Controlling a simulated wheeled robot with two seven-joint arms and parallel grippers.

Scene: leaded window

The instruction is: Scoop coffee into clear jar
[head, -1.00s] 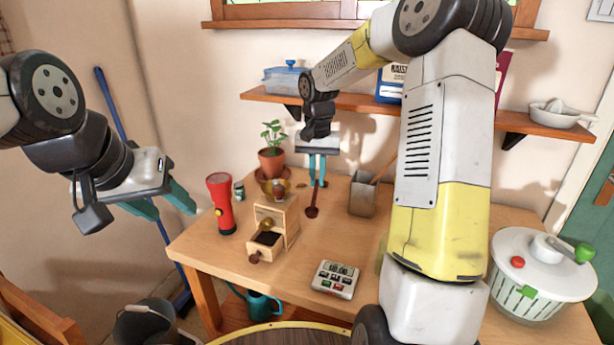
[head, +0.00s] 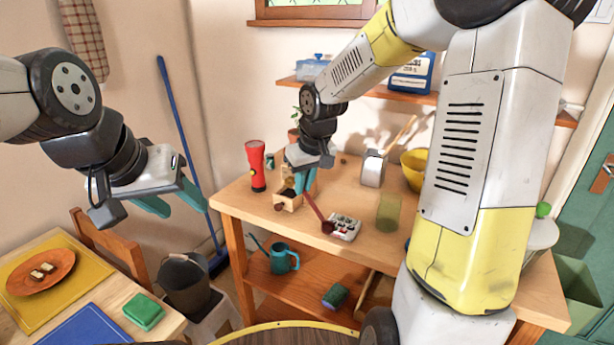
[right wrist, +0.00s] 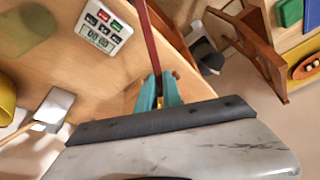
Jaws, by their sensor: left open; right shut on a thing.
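My right gripper (head: 305,181) is shut on the handle of a dark red scoop (head: 316,208). The handle also shows between the fingers in the right wrist view (right wrist: 152,40). The scoop slants down to the right, with its bowl by the timer; I cannot tell what the bowl holds. The wooden grinder's drawer box (head: 285,203) is partly hidden under the right gripper, with dark contents just visible. The clear jar (head: 389,212), a greenish see-through cylinder, stands on the table right of the scoop. My left gripper (head: 168,203) is open and empty, left of the table.
A timer (head: 345,228) lies between scoop and jar. A red flashlight (head: 256,166) stands at the left edge. A metal container (head: 373,169) and yellow bowl (head: 414,170) stand behind the jar. A bucket (head: 186,281) is on the left, near a second table.

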